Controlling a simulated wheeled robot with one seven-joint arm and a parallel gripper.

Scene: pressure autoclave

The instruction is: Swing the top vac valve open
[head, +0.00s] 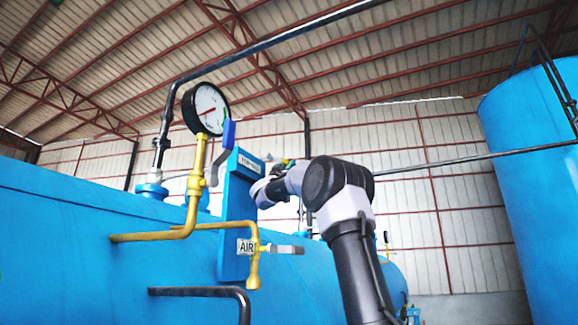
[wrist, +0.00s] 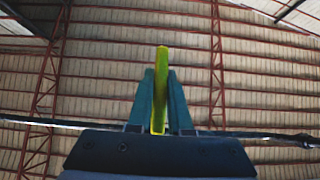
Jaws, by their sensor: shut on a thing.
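My gripper (wrist: 162,78) is shut on a yellow-green bar-like handle (wrist: 162,60) in the wrist view, with one teal finger on each side of it. The handle's end sticks out past the fingertips. In the head view my arm reaches to the far side of a blue upright panel (head: 236,205), where a small yellow-green piece shows near the wrist. A small label (head: 251,162) sits at the panel's top; its words are too small to read surely. The top vac valve's body is hidden behind the panel and my arm.
A pressure gauge (head: 205,108) stands on a yellow pipe (head: 192,195) with a blue lever (head: 228,136). A yellow AIR valve with a grey handle (head: 286,249) and a dark pipe (head: 205,291) project in front of the blue vessel (head: 70,240). A blue tank (head: 530,180) stands at right.

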